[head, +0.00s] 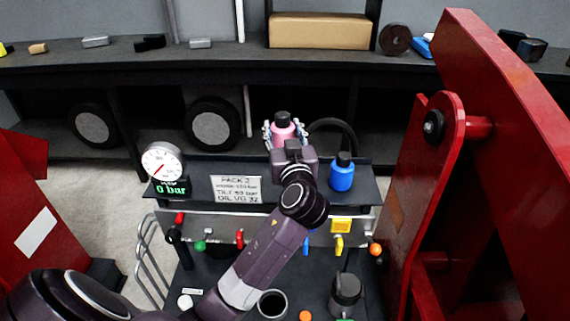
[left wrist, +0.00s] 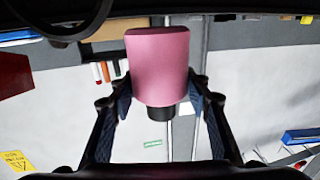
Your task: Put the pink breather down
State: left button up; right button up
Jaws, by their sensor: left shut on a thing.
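The pink breather (head: 283,132) is a pink bottle-like body with a black cap, cap up in the head view. My left gripper (head: 284,133) is shut on it, with a blue-padded finger on each side. In the left wrist view the pink breather (left wrist: 158,65) sits between the fingers of my left gripper (left wrist: 158,100), its black cap pointing down in the picture. In the head view it shows at the back edge of the dark shelf (head: 213,167); whether it touches the shelf is hidden by my wrist. My right gripper is not in view.
A blue bottle (head: 342,172) stands on the shelf to the right. A gauge (head: 162,163) and a label plate (head: 237,188) are at the left. Levers and knobs line the panel below. A large red frame (head: 440,180) rises at the right.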

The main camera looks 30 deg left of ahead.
pick_arm(q)
notch_tip(320, 180, down, 11)
jog(key=shift+w+r, duration=0.1)
dwell(0.3)
jog(key=o, duration=1.3)
